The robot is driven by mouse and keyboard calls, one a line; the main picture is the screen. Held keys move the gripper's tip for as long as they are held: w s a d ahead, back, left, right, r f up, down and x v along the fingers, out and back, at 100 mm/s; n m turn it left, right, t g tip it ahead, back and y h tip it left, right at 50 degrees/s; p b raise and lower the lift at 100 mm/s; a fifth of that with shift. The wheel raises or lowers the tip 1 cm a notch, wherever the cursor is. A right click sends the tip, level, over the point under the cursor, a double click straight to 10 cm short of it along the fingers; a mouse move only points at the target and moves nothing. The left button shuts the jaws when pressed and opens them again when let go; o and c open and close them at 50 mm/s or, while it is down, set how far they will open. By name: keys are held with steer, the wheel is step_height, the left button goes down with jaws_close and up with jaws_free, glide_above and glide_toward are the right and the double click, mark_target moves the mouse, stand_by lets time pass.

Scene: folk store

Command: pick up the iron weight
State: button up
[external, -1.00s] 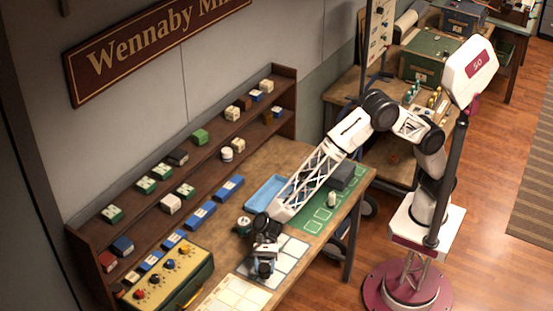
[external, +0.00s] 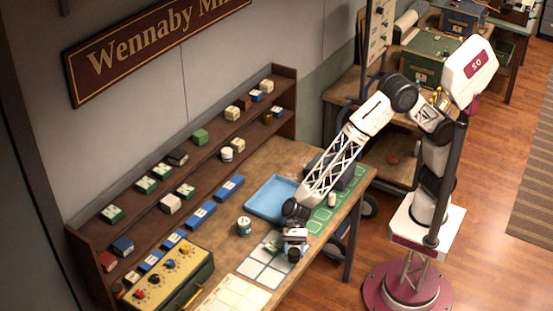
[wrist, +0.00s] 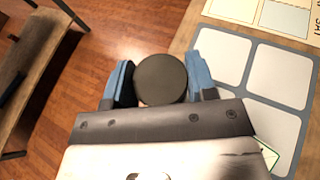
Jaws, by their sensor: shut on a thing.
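The iron weight (wrist: 161,79) is a dark grey round piece with a flat top, seen between the blue fingers in the wrist view. My gripper (wrist: 161,82) is shut on it. In the external view my gripper (external: 294,247) hangs near the front edge of the bench, over the right side of the grey mat with pale squares (external: 252,267). The dark weight (external: 294,255) shows small at the fingertips there. In the wrist view wooden floor shows behind it. Its underside is hidden.
A green mat with a pale cylinder (external: 332,199) is to the right. A control box with knobs (external: 165,275) and a shelf stand left.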

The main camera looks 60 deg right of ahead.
steer(key=shift+s+d+r, duration=0.1)
steer(key=shift+s+d, duration=0.15)
steer(key=shift+d, duration=0.3)
steer(key=shift+s+d+r, duration=0.1)
steer(key=shift+s+d, duration=0.15)
steer(key=shift+d, duration=0.25)
